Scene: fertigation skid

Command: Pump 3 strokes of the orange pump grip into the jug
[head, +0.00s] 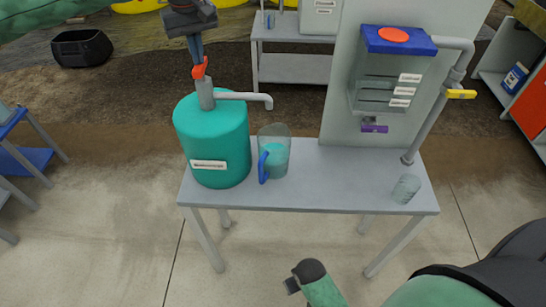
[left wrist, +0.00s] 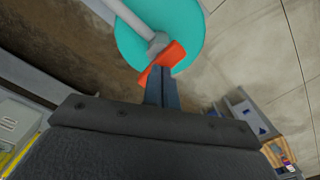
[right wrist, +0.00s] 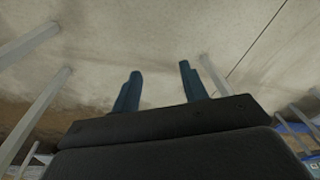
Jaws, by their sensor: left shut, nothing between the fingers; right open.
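The teal drum (head: 212,140) stands on the left of the grey bench, with a grey pump and a spout (head: 245,97) pointing right. The orange pump grip (head: 200,68) tops the pump; it also shows in the left wrist view (left wrist: 172,55). My left gripper (head: 197,58) is shut and empty, its fingertips right above the grip, touching or nearly so. The clear jug (head: 277,150) with a blue handle stands beside the drum, under the spout's end, with teal liquid in it. My right gripper (right wrist: 159,82) is open and empty, low in front of the bench.
The grey bench (head: 320,190) also carries an upright panel with a blue-lidded tank (head: 400,40), a pipe with a yellow valve handle (head: 461,94) and a small clear beaker (head: 406,188). The bench's front middle is clear.

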